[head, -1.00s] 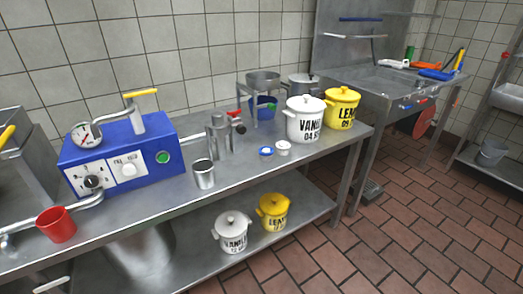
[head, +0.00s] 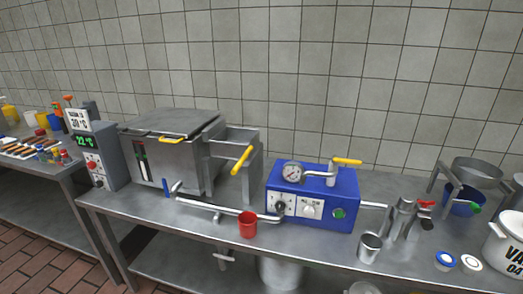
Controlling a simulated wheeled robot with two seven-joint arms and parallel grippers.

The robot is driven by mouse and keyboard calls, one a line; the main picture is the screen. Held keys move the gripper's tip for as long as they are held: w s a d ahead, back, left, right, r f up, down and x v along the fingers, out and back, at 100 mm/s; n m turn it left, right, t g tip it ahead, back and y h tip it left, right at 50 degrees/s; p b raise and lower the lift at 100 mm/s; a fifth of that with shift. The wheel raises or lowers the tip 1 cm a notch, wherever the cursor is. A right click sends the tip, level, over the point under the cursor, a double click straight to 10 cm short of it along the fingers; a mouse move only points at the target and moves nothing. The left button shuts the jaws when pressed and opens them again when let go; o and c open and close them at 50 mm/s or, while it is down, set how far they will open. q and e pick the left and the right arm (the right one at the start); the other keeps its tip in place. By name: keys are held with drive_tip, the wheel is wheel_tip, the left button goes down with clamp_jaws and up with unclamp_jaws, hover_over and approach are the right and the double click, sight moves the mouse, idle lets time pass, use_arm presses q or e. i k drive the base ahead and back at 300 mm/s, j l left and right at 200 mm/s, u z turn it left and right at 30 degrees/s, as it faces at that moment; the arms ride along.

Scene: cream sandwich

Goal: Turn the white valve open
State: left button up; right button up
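A pale, T-shaped handle (head: 224,257) shows just below the front edge of the steel table, under the horizontal pipe; it looks like the white valve, but it is small and I cannot tell its setting. A steel pipe (head: 205,205) runs along the table above it, from the steel tank (head: 180,165) to the blue pump box (head: 335,180). A blue lever (head: 166,187) stands at the pipe's left end. Neither of my grippers is in view.
A red cup (head: 247,224) stands by the pipe. A steel cup (head: 369,247), small jars (head: 446,260) and a white pot (head: 507,240) stand to the right. A control unit with displays (head: 91,150) stands at the left. Brick floor (head: 40,262) is clear at lower left.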

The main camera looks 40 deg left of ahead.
sight(216, 254)
drive_tip(key=u, duration=1.65)
